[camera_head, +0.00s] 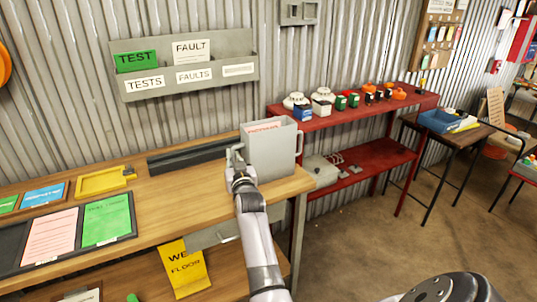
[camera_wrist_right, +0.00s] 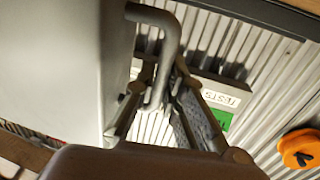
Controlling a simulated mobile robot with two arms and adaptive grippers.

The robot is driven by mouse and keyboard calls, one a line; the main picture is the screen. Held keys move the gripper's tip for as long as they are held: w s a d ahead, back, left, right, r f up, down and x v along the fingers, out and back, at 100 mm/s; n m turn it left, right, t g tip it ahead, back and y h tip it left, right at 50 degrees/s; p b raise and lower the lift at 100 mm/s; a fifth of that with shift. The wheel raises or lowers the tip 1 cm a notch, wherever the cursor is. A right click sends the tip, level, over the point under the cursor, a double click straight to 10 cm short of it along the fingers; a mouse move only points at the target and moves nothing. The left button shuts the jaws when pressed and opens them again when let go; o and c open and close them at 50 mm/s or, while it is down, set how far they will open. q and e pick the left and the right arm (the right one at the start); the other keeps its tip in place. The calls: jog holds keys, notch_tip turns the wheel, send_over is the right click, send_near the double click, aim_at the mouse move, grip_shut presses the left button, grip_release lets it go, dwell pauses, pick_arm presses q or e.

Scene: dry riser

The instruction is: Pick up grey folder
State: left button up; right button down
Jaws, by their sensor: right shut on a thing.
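The grey folder (camera_head: 272,152) is a box-like upright holder with a side handle and a sheet with red lettering at its top. It stands upright at the right end of the wooden bench; I cannot tell whether its base touches the top. My right gripper (camera_head: 238,164) is at its left side, shut on the left handle. In the right wrist view the folder's plain wall (camera_wrist_right: 62,75) fills the left, and its bent handle (camera_wrist_right: 166,35) passes between the fingers of my right gripper (camera_wrist_right: 160,88). My left gripper is not in view.
The wooden bench (camera_head: 170,195) carries a yellow tray (camera_head: 103,181), a dark rail (camera_head: 190,157) and several coloured sheets. A wall rack (camera_head: 185,66) holds cards. Right of the bench, a red shelf (camera_head: 345,113) holds detectors and small parts. Open floor lies at the lower right.

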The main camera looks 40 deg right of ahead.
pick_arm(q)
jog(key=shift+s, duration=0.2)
pick_arm(e)
jog(key=shift+s+f, duration=0.1)
jog(key=shift+f, duration=0.1)
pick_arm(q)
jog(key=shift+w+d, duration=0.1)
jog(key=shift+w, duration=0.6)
pick_arm(e)
jog(key=shift+r, duration=0.1)
